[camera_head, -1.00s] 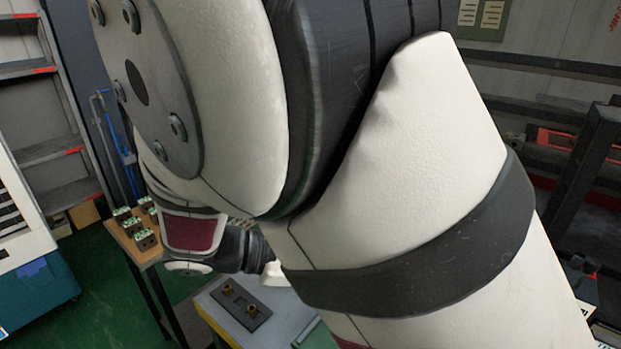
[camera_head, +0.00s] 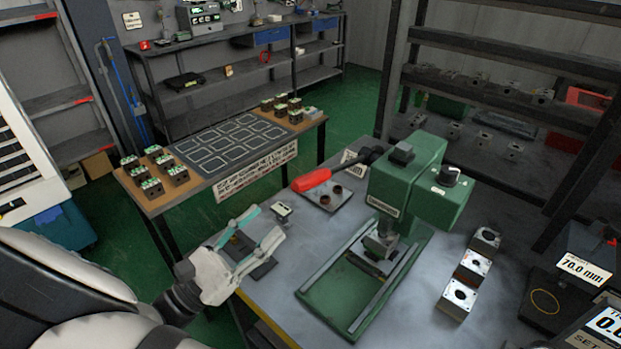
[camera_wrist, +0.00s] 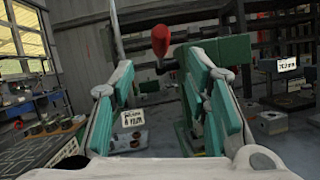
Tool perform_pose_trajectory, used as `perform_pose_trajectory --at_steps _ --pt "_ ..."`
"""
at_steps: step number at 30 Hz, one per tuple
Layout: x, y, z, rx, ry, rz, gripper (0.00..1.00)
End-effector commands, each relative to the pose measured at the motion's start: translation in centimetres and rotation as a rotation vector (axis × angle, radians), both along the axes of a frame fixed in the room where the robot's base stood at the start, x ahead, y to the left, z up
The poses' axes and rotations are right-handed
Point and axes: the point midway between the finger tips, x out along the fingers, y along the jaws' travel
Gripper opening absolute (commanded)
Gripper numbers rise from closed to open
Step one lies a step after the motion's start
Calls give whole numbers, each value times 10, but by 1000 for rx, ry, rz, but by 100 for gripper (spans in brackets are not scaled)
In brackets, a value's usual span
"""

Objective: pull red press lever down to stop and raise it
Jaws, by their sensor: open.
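The press lever has a red handle (camera_head: 311,180) on a dark arm. It sticks out to the left from the top of the green press (camera_head: 408,178), which stands on the grey table. A small metal block (camera_head: 380,243) sits under the press head. My gripper (camera_head: 265,226) is open and empty, to the left of the press and apart from the lever. In the wrist view the red handle (camera_wrist: 161,40) shows ahead, above and between my open fingers (camera_wrist: 165,98), with the press behind them.
Several valve blocks (camera_head: 472,265) stand in a row right of the press. A plate with two brown rings (camera_head: 332,195) lies below the handle. A gauge stand (camera_head: 545,300) is at the far right. A wooden table with a marked mat (camera_head: 228,143) stands behind.

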Motion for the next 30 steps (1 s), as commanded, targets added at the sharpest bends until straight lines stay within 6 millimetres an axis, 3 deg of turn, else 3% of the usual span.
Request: perform_pose_trajectory --at_steps 18,30 --pt "72 -73 41 2 0 -3 43" --pt "81 -82 47 1 2 -2 43"
